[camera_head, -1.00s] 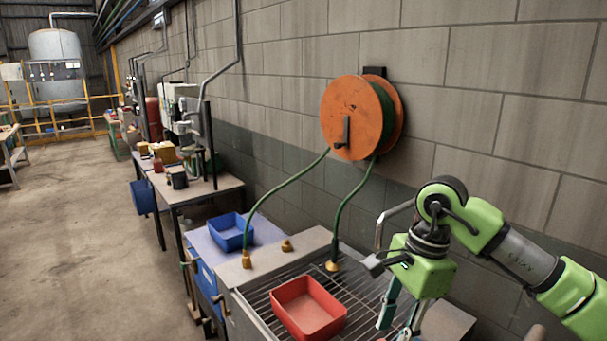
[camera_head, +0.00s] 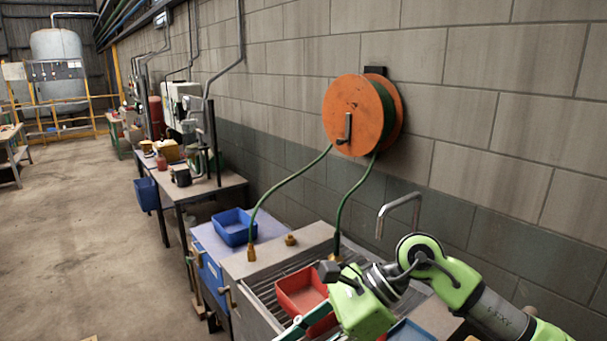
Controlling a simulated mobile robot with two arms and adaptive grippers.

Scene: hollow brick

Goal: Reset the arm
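My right arm comes in from the lower right, green and grey. Its gripper (camera_head: 304,322) points down and left, low over the grated bench, in front of the red tray (camera_head: 294,286). The green wrist housing hides part of that tray. One pale teal finger shows; the other is hidden or unclear, so I cannot tell whether it is open or shut. I see nothing held. My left gripper is not in view.
The grated bench (camera_head: 262,290) has a blue tray (camera_head: 412,331) at its front right. A metal tap (camera_head: 398,205) rises behind my arm. An orange hose reel (camera_head: 352,115) hangs on the block wall. A blue bin (camera_head: 233,227) stands left; open floor lies beyond.

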